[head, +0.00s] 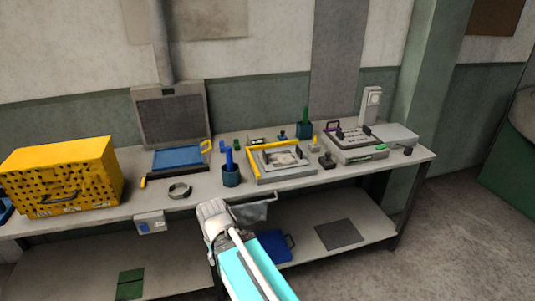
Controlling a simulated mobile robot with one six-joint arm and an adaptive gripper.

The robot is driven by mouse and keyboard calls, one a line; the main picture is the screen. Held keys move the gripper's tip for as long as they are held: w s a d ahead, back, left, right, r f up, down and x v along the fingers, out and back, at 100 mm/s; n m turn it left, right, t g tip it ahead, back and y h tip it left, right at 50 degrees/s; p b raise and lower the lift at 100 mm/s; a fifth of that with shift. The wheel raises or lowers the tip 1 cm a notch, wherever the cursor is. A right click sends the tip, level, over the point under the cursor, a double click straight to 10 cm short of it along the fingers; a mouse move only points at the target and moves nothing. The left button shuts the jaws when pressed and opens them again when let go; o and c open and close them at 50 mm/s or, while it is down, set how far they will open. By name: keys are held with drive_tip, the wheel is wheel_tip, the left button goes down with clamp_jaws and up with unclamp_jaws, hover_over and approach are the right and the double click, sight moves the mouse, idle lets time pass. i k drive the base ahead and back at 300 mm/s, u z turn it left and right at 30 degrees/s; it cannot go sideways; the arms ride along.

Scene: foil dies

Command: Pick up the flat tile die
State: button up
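I cannot single out the flat tile die for sure. Several small pieces stand on the workbench (205,184): a small green piece (236,144), a small teal piece (282,135) and a dark knobbed block (327,160). A flat grey plate with a yellow frame (264,178) lies at mid-bench with a pale piece (281,157) inside it. They are too small to tell their shapes well. My arm, teal and white, reaches up from the bottom edge to a white joint in front of the bench. No gripper fingers show.
A yellow perforated cabinet (62,176) stands at the left. A grey ring (179,190), a blue-topped grey press (172,130), a teal cup with blue tools (230,176) and a grey machine (352,143) crowd the bench. The lower shelf holds a blue item (277,246).

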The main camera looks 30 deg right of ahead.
sight(291, 158)
drive_tip(key=z, duration=0.1)
drive_tip(key=i, duration=0.85)
drive_tip(key=z, duration=0.45)
